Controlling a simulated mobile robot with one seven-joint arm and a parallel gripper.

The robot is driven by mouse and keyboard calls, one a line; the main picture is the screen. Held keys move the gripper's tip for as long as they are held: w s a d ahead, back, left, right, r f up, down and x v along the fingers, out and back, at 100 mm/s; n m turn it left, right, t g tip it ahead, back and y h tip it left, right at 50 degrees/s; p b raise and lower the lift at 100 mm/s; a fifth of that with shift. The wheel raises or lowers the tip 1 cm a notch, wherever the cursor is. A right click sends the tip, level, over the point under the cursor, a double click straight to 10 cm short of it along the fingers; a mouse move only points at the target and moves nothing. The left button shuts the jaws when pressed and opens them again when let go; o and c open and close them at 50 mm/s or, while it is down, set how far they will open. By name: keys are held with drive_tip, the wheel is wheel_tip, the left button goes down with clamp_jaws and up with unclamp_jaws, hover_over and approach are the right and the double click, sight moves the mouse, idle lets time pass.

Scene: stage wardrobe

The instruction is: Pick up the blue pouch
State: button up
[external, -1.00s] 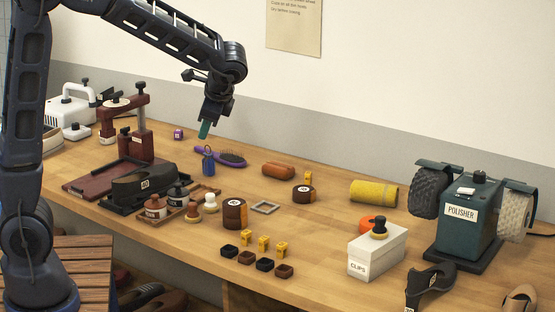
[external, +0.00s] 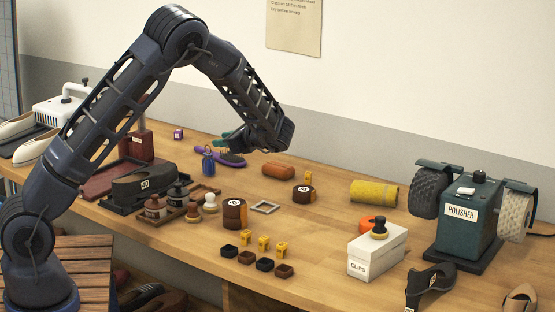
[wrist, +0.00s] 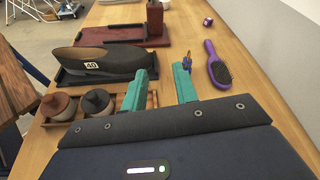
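The blue pouch (external: 208,162) stands on the wooden bench, left of the purple hairbrush (external: 232,160). In the wrist view only a small part of the pouch (wrist: 187,60) shows, just past the tip of my right-hand finger, which hides the rest. My gripper (wrist: 162,72) is open, its two teal fingers apart with nothing between them. In the external view my forearm hides most of the gripper; a bit of teal shows behind the pouch, near the hairbrush. The gripper appears apart from the pouch.
A dark shoe marked 40 (wrist: 98,64) on a tray and two jars (wrist: 97,102) lie left of the fingers. An orange roll (external: 278,170) and a brown round tin (external: 303,194) are to the right. The wall runs along the back.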

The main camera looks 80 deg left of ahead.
sight(208, 160)
drive_tip(key=w+a+f+m+g+y, duration=0.1)
drive_tip(key=a+f+m+g+y, duration=0.15)
drive_tip(key=a+f, duration=0.55)
drive_tip(key=shift+m+t+y, duration=0.45)
drive_tip(key=shift+w+a+x, duration=0.1)
drive_tip(key=shift+w+x, duration=0.05)
drive_tip(key=shift+x, duration=2.7)
drive_tip(key=shift+w+a+x, duration=0.1)
drive_tip(key=shift+w+x, duration=0.05)
drive_tip(key=shift+x, duration=2.7)
drive_tip(key=shift+r, duration=0.15)
clamp_jaws()
